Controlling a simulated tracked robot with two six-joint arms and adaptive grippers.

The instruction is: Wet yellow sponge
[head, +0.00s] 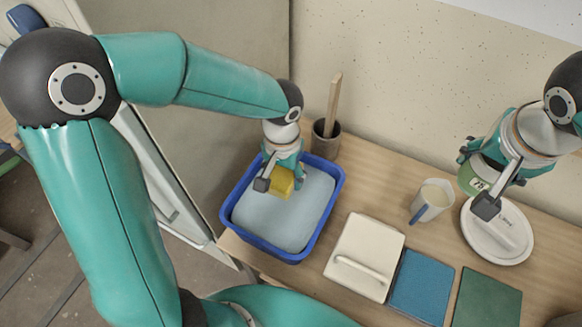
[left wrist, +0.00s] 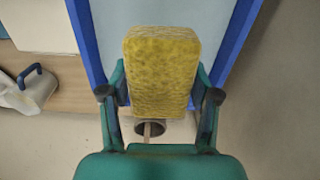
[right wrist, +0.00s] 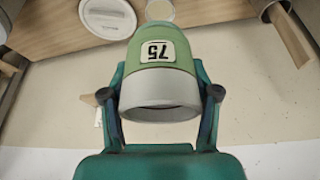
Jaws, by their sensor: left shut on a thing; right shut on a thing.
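The yellow sponge (head: 281,182) is held by my left gripper (head: 283,178) over the blue tub (head: 229,217), which is filled with pale blue-grey water (head: 290,215). In the left wrist view the sponge (left wrist: 161,70) sits between the two fingers, with the tub's blue rim (left wrist: 86,45) behind it. I cannot tell whether the sponge touches the water. My right gripper (right wrist: 160,97) is shut on a green container labelled 75 (right wrist: 160,60). In the head view this container (head: 470,182) is partly hidden by the gripper, beside the round white lid (head: 512,245).
A cream mug (head: 432,200) with a blue handle stands between the tub and the lid. A cream slab with a handle (head: 365,245), a blue tile (head: 421,285) and a green tile (head: 487,300) lie in front. A dark pot holding a wooden stick (head: 326,140) stands behind the tub.

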